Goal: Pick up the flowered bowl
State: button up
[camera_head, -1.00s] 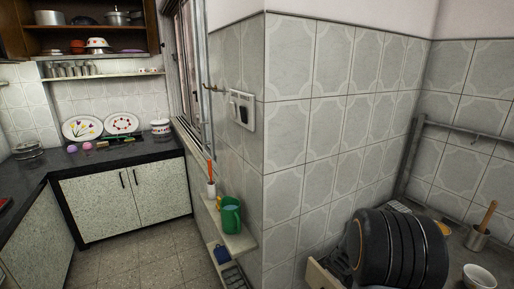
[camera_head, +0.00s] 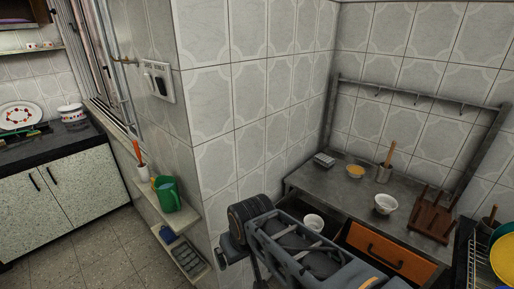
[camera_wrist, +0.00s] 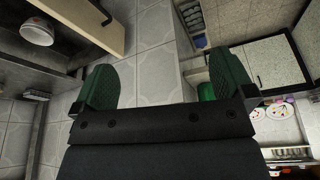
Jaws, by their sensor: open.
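A white bowl (camera_head: 314,222) sits low behind my arm, in what looks like an open drawer under the steel counter. It seems to be the white bowl (camera_wrist: 36,33) at the upper left of the wrist view. Another white bowl (camera_head: 385,204) stands on the counter; flowers cannot be made out clearly on either. A white pot with red marks (camera_head: 72,114) stands on the far dark counter. My gripper (camera_wrist: 165,85) is open, with its two green-padded fingers wide apart and nothing between them. It is apart from every bowl.
An orange drawer front (camera_head: 388,251) stands out below. A tiled wall corner and a shelf with a green mug (camera_head: 166,193) are left.

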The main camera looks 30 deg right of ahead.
aim_at(384, 204)
jog(key=z, duration=2.2)
